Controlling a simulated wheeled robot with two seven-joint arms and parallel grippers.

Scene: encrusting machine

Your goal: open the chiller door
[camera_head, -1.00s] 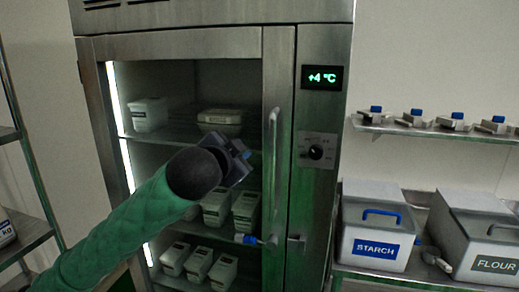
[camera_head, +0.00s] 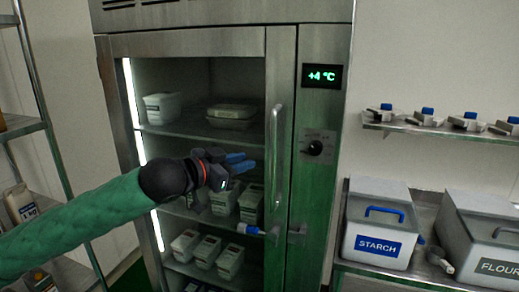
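The chiller (camera_head: 325,110) is a tall steel cabinet. Its glass-panelled door (camera_head: 190,43) looks closed, with the frame flush against the cabinet. A long vertical bar handle (camera_head: 277,155) is on the door's right side. My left gripper (camera_head: 244,163) is in front of the glass, left of the handle and about level with its middle. Its two blue fingers point right toward the handle, slightly apart, with nothing between them. They look clear of the handle. My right gripper is not in view.
White tubs (camera_head: 230,263) stand on the lit shelves behind the glass. A control knob (camera_head: 315,148) and a +4 °C display (camera_head: 322,76) are right of the door. Starch (camera_head: 378,240) and flour (camera_head: 492,267) bins stand on the right shelf. A rack (camera_head: 40,130) stands at left.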

